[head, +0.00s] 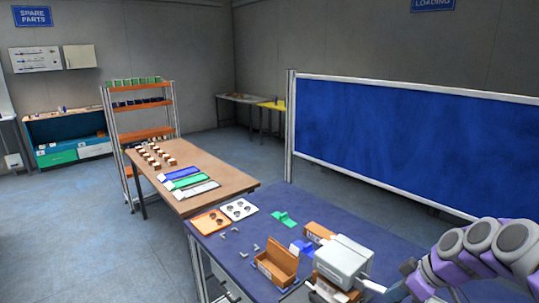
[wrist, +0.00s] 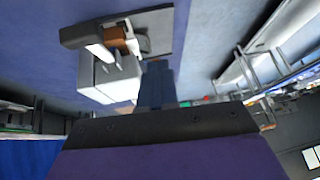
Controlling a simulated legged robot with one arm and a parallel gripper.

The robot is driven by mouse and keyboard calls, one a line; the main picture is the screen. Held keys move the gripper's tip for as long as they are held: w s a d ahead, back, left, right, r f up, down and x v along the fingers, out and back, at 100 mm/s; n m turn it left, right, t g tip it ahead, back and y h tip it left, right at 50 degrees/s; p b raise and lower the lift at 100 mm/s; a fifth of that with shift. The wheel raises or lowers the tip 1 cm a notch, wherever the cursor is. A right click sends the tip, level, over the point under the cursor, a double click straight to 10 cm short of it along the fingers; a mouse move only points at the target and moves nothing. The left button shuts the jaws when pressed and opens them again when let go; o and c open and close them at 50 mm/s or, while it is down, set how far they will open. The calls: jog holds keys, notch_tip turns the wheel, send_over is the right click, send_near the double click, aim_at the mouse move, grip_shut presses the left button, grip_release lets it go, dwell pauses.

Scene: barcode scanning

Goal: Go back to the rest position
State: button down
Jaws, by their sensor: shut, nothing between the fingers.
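My purple and grey arm comes in at the lower right of the head view. In the wrist view my gripper (wrist: 156,70) shows as narrow blue-grey fingers, shut together with nothing visible between them. A white box-shaped device (head: 343,262) stands on the blue-topped table (head: 225,250), just left of my arm in the head view. The device also shows in the wrist view (wrist: 105,80), beside the fingertips, with a brown piece (wrist: 115,37) at it. Whether the gripper touches the device cannot be told.
An open orange-brown box (head: 280,262), a blue piece (head: 300,248), a green piece (head: 284,218) and two trays (head: 210,222) (head: 238,209) lie on the table. A blue panel (head: 410,140) stands behind. A wooden table (head: 215,165) and shelf rack (head: 140,120) stand left.

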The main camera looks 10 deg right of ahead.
jog(key=s+a+r+g+h, duration=0.1)
jog(key=s+a+r+g, duration=0.15)
jog(key=a, duration=0.85)
jog(key=s+a+r+g, duration=0.1)
jog(key=s+a, duration=0.3)
jog(key=a, duration=0.7)
jog(key=s+a+f+m+g+h, duration=0.1)
jog(key=s+a+f+m, duration=0.1)
jog(key=s, duration=0.6)
jog(key=s+a+f+m+g+h, duration=0.2)
jog(key=s+a+m, duration=0.1)
jog(key=s, duration=0.5)
jog(key=shift+f+m, duration=0.2)
jog(key=shift+m, duration=0.5)
jog(key=shift+a, duration=0.2)
jog(key=shift+s+d, duration=0.1)
jog(key=shift+d, duration=0.05)
